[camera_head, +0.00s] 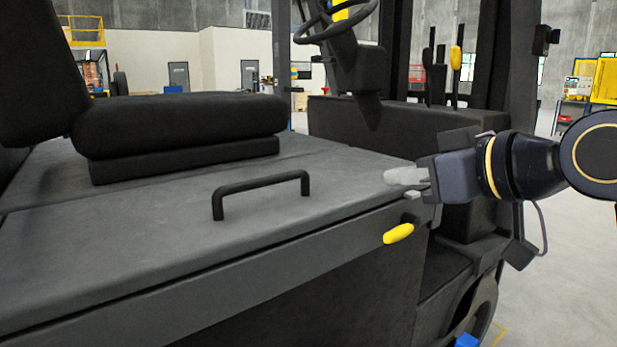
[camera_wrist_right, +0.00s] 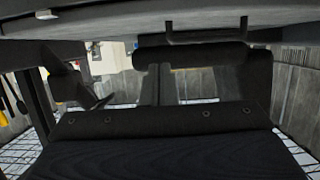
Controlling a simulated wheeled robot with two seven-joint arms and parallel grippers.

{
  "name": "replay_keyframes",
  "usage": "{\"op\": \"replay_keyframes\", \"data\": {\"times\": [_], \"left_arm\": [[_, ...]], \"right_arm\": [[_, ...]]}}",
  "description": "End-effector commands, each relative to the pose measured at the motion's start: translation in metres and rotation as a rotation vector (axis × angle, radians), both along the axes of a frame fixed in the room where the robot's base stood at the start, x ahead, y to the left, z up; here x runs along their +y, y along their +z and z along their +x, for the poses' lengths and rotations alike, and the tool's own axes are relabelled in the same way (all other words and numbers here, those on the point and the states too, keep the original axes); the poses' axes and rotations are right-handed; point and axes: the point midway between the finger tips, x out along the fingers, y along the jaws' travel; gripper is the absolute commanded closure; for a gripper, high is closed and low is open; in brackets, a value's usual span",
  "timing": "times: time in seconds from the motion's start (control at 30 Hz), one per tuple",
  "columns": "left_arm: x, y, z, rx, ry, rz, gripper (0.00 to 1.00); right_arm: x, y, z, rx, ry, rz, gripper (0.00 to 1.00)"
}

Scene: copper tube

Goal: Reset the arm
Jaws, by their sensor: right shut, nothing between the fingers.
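My right gripper (camera_head: 400,178) comes in from the right in the head view. Its light grey fingers are shut and empty. They are just above or at the right edge of the black cover (camera_head: 130,245) of a forklift; I cannot tell whether they touch it. My right arm (camera_head: 530,165) reaches back to the right edge of the view. My left gripper is not in view. No copper tube shows.
A black bar handle (camera_head: 262,190) stands on the cover, with a black seat (camera_head: 180,125) behind it. A yellow knob (camera_head: 398,233) sits on the side below the gripper. The steering wheel (camera_head: 335,22) and levers (camera_head: 440,75) stand behind. Open floor (camera_head: 560,270) lies at right.

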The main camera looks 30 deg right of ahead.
Motion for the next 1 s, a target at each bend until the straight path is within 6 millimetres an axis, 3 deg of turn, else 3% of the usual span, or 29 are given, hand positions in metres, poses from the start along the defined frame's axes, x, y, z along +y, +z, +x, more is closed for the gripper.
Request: {"op": "replay_keyframes", "data": {"times": [0.17,0.27,0.37,0.47,0.6,0.7,1.0], "left_arm": [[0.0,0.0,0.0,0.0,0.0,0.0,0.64],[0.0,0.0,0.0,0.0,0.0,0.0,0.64],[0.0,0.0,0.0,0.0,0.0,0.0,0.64],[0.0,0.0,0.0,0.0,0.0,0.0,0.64],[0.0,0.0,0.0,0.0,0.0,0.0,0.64],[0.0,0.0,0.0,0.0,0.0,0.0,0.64],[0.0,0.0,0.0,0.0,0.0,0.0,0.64]], "right_arm": [[0.0,-0.001,0.0,0.002,0.001,0.001,1.0],[0.006,-0.017,0.003,0.035,0.005,0.01,1.0],[0.02,-0.06,0.008,0.121,0.013,0.037,1.0],[0.04,-0.126,0.009,0.254,0.022,0.087,1.0],[0.068,-0.217,-0.005,0.434,0.018,0.167,1.0],[0.084,-0.266,-0.019,0.536,0.008,0.215,1.0],[0.12,-0.371,-0.068,0.763,-0.029,0.327,1.0]]}}
